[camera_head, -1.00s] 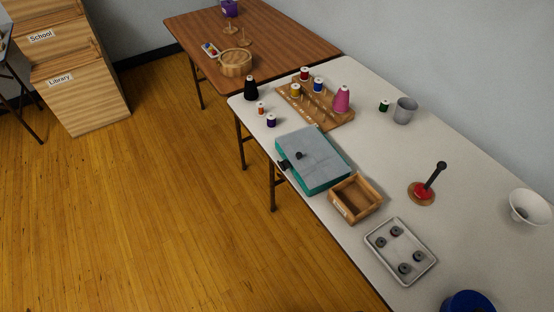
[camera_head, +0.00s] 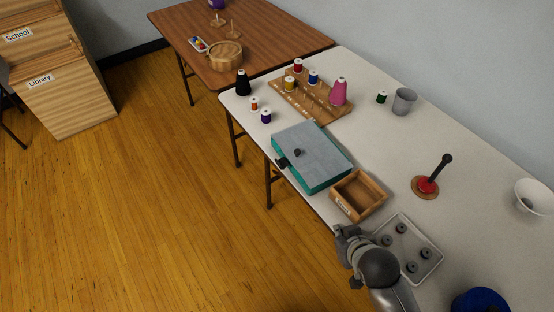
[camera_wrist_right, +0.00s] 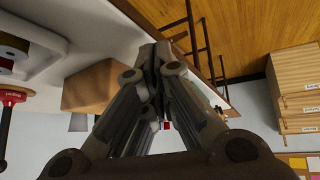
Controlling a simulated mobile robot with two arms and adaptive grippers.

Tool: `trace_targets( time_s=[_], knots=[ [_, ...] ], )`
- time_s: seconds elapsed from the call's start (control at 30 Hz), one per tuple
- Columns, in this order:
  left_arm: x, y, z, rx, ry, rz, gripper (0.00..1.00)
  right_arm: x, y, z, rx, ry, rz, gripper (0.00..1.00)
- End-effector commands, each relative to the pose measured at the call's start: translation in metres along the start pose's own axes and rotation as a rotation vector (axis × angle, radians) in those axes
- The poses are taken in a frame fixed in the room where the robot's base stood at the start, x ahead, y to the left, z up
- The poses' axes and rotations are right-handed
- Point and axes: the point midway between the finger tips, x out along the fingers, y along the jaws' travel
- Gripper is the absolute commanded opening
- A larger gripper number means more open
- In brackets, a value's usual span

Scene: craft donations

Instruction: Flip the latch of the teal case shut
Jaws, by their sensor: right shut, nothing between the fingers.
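The teal case (camera_head: 312,158) lies closed on the white table near its front edge, with a grey top and teal sides. A black latch piece (camera_head: 282,163) sits on its front side, and a small black knob (camera_head: 299,152) stands on the lid. I cannot tell the latch's exact angle. My right gripper (camera_head: 346,236) is at the table's front edge, nearer than the case and apart from it. In the right wrist view its fingers (camera_wrist_right: 158,55) are together and empty. My left gripper is not in view.
An open wooden box (camera_head: 358,195) stands between the case and my right gripper. A grey tray with several round pieces (camera_head: 436,252) lies beside my arm. Space off the front edge is free.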

Motion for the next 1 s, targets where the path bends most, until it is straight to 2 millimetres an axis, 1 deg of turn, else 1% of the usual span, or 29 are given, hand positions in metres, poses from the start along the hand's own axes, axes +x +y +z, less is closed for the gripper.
trace_targets(
  time_s=[0.03,0.2,0.3,0.4,0.5,0.6,0.7,1.0],
  knots=[
    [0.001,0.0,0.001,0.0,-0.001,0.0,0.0,0.006,-0.004,-0.022,-0.023,0.072,-0.003,0.0],
    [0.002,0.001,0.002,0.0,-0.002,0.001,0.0,0.013,-0.029,-0.095,-0.099,0.331,-0.044,0.0],
    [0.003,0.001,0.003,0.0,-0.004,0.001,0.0,0.01,-0.046,-0.13,-0.147,0.466,-0.083,0.0],
    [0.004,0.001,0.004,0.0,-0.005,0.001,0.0,0.005,-0.061,-0.154,-0.189,0.571,-0.123,0.0],
    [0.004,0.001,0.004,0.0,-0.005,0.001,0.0,0.001,-0.073,-0.169,-0.222,0.644,-0.158,0.0],
    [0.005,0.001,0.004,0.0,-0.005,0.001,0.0,-0.003,-0.081,-0.177,-0.241,0.687,-0.182,0.0],
    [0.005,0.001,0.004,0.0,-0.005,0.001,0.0,-0.005,-0.084,-0.18,-0.249,0.705,-0.192,0.0],
    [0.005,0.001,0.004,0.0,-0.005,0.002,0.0,-0.005,-0.085,-0.181,-0.249,0.708,-0.194,0.0]
  ],
)
